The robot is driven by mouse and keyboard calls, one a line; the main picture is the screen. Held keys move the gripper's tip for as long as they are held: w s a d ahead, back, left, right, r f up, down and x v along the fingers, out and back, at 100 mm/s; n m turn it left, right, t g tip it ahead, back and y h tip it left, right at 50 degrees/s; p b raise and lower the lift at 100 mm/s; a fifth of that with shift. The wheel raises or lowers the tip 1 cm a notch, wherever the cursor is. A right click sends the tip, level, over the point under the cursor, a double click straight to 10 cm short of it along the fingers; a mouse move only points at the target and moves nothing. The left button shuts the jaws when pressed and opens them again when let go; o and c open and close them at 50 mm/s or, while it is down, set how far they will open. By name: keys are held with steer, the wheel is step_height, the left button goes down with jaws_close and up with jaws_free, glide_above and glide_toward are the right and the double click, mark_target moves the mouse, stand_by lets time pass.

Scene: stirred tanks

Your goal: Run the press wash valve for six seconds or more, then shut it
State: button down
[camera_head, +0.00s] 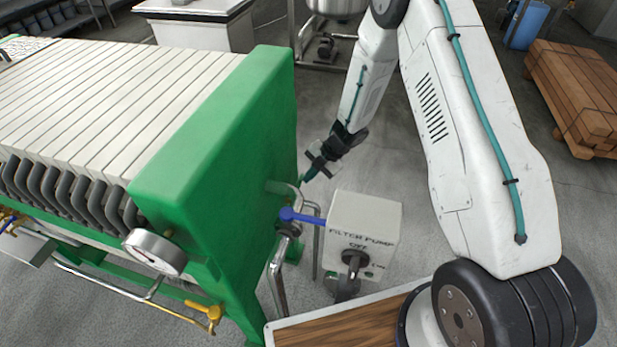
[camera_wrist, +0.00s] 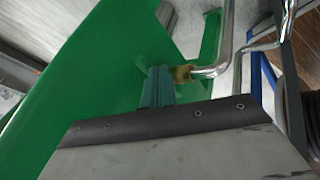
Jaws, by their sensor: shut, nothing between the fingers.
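A valve with a blue lever (camera_head: 305,217) sits on a steel pipe at the end of the green press (camera_head: 220,150). I cannot tell from any label that it is the wash valve. Its lever points right, roughly crosswise to the upright pipe below it. My gripper (camera_head: 307,175) is above the lever, near the press end plate, and apart from the lever. Its teal fingers also show in the wrist view (camera_wrist: 156,86), closed together and empty, in front of the green plate and a bent steel pipe (camera_wrist: 222,58). Blue strips at the right there may be the lever.
A grey filter pump box (camera_head: 362,235) with a dark knob stands just right of the valve. A pressure gauge (camera_head: 155,251) and a yellow-handled valve (camera_head: 208,313) are on the press's near side. A wooden stack (camera_head: 577,95) lies far right. Floor behind the pump box is open.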

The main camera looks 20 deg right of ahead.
steer(key=shift+w, duration=0.1)
stand_by(0.5)
steer(key=s+d+f+v, duration=0.1)
steer(key=d+v, duration=0.1)
steer(key=v, duration=1.1)
steer(key=shift+s+d+r, duration=0.1)
steer(key=shift+s+r, duration=0.1)
steer(key=shift+s, duration=0.75)
steer(key=shift+s+d+r, duration=0.1)
steer(key=shift+s+r, duration=0.1)
steer(key=shift+s, duration=0.7)
steer(key=shift+s+d+r, duration=0.1)
steer(key=shift+s+r, duration=0.1)
steer(key=shift+s, duration=0.75)
